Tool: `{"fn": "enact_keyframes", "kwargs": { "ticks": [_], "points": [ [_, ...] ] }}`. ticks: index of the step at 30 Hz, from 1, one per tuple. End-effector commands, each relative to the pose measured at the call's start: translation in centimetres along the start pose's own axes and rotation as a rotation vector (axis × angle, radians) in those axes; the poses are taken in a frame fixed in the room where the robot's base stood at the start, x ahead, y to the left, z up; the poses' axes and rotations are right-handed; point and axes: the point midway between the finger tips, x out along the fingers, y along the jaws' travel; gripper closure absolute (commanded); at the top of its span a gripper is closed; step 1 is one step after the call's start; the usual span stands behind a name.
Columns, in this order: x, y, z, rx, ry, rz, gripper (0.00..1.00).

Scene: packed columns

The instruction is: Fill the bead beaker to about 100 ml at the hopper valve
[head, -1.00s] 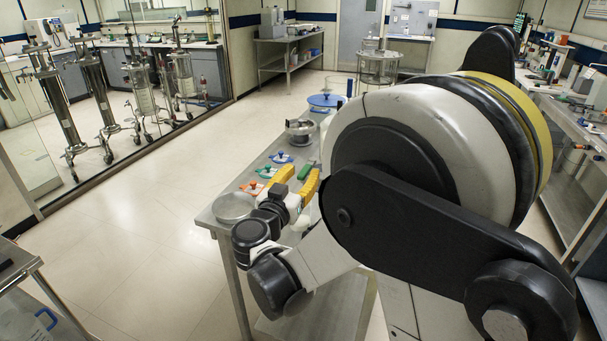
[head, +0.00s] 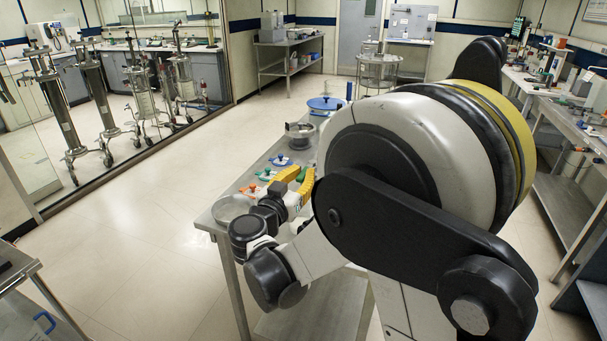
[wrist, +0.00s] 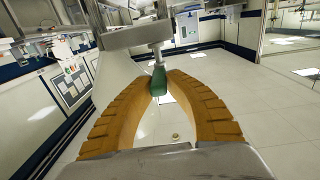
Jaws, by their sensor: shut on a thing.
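My gripper (wrist: 158,84) has two orange-yellow ribbed fingers. In the wrist view their tips are closed on a green handle (wrist: 158,78), which hangs from a pale stem below a grey metal part (wrist: 138,36). In the head view my gripper (head: 297,180) is over the near part of the steel table, partly hidden by my arm. I cannot make out a bead beaker or tell its fill level. I cannot tell whether the green handle belongs to the hopper valve.
On the table are a round grey dish (head: 232,207) at the near corner, small orange (head: 265,174) and blue (head: 281,160) handled parts, a metal pot (head: 300,134) and a blue round piece (head: 325,104). Open floor lies left of the table.

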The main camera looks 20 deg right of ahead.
Motion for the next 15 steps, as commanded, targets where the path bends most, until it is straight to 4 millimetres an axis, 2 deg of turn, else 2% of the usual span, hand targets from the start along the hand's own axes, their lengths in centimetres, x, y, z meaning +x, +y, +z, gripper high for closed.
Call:
{"fn": "enact_keyframes", "kwargs": {
  "ticks": [9, 15],
  "points": [
    [0.4, -2.3, -0.1, -0.001, 0.002, 0.295, 1.00],
    [0.4, -2.5, -0.1, -0.001, 0.002, 0.367, 1.00]
  ]
}}
